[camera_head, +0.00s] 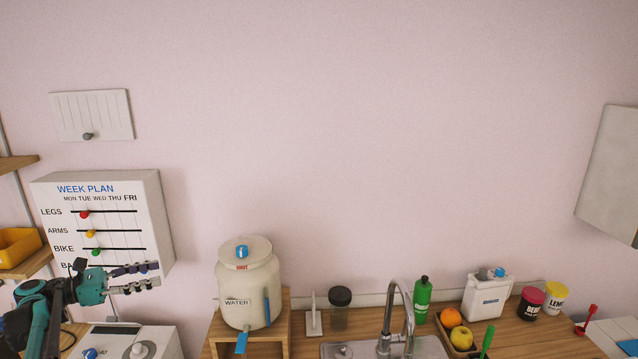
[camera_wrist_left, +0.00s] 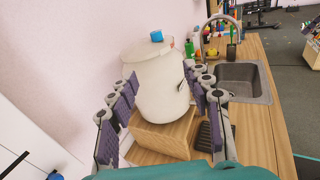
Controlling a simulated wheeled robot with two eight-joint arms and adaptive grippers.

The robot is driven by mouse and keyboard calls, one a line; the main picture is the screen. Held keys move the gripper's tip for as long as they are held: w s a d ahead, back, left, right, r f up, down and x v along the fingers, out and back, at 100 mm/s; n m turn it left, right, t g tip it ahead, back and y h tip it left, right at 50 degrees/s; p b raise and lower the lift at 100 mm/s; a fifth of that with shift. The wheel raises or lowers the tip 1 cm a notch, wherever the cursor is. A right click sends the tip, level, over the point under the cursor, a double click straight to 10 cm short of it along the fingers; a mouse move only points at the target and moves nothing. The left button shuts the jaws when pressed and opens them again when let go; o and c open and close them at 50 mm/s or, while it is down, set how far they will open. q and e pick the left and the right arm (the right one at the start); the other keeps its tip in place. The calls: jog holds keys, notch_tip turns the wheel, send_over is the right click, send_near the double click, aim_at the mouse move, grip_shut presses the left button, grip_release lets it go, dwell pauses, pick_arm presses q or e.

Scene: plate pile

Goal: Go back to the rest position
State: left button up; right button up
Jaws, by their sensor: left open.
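My left gripper (camera_head: 140,277) is in the lower left of the head view, in front of the lower part of the week plan board. Its fingers point right, toward the water dispenser, and are apart from it. In the left wrist view the two fingers (camera_wrist_left: 165,118) are spread wide with nothing between them touching. The white water dispenser (camera_wrist_left: 158,84) shows beyond them, standing on a wooden stand.
The water dispenser (camera_head: 247,283) stands on its wooden stand (camera_head: 283,330). The week plan board (camera_head: 110,225) hangs behind my left gripper. A white appliance (camera_head: 155,342) lies below it. A sink with a faucet (camera_head: 407,310), a green bottle (camera_head: 422,299) and a fruit box (camera_head: 472,340) are to the right.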

pick_arm(q)
jog(key=s+d+f+m+g+y+b, duration=0.1)
jog(key=s+d+f+m+y+b, duration=0.25)
jog(key=d, duration=0.75)
jog(key=s+d+f+m+g+y+b, duration=0.25)
jog(key=s+d+f+m, duration=0.2)
jog(key=d, duration=0.55)
jog(key=s+d+f+m+t+y+b, duration=0.1)
jog(key=s+d+f+m+y+b, duration=0.1)
jog(key=s+f+m, duration=0.5)
jog(key=s+d+f+m+t+y+b, duration=0.1)
jog(key=s+f+m+y+b, duration=0.4)
jog(key=s+f, duration=0.8)
jog(key=s+d+m+y, duration=0.1)
jog(key=s+m, duration=0.2)
jog(key=shift+d+f+y, duration=0.15)
jog(key=shift+d+y, duration=0.1)
jog(key=shift+y, duration=0.15)
